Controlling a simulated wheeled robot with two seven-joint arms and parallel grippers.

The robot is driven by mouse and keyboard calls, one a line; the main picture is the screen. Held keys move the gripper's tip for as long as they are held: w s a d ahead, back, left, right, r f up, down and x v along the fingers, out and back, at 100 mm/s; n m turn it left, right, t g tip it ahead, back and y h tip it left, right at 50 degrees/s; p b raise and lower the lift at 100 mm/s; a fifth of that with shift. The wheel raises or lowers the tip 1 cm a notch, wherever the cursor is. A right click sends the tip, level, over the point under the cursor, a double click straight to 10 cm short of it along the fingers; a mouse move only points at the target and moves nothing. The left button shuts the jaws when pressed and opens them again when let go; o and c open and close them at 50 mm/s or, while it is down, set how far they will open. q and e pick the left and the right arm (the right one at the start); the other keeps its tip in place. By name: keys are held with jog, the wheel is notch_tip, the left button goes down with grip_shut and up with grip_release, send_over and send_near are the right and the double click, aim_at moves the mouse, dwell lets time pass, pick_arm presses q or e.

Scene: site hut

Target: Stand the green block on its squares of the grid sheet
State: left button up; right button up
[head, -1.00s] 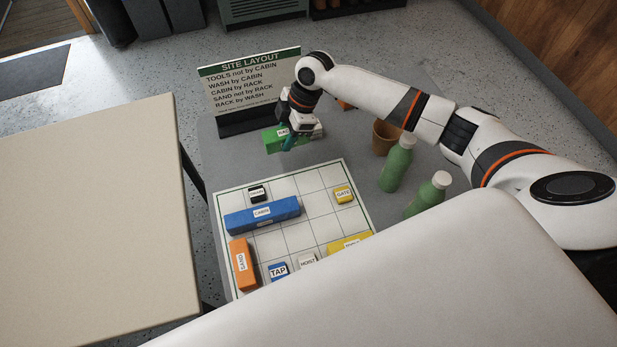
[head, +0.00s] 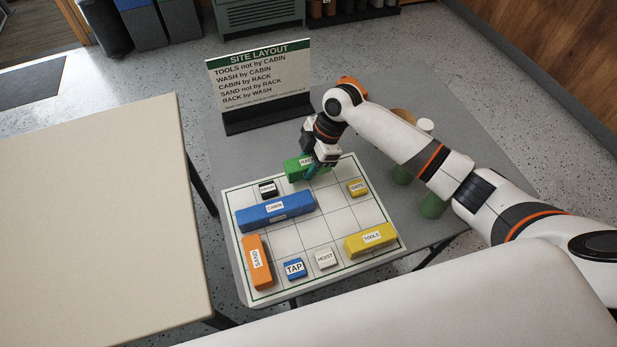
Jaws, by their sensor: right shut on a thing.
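The green block (head: 294,172), with a white label only partly readable, is at the far edge of the grid sheet (head: 333,268). My right gripper (head: 312,172) is shut on its right part and hides some of it. I cannot tell whether the block touches the sheet or hangs just above it. The blue CABIN block (head: 285,213) lies nearer on the sheet, apart from the green block. A small black block (head: 267,189) is just left of and below the green block. My left gripper is not in view.
The sheet also holds an orange SAND block (head: 257,262), blue TAP (head: 294,268), white HOIST (head: 325,258), yellow TOOLS (head: 371,240) and yellow GATE (head: 357,187) blocks. A SITE LAYOUT sign (head: 262,85) stands behind. Green bottles (head: 433,207) stand at right, partly behind my arm.

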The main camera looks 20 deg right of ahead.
notch_tip(320, 180, down, 4)
jog(key=b, duration=0.3)
jog(key=shift+r, duration=0.3)
jog(key=o, duration=1.1)
jog(key=shift+f, duration=0.2)
jog(key=shift+c, duration=0.2)
jog(key=shift+r, duration=0.1)
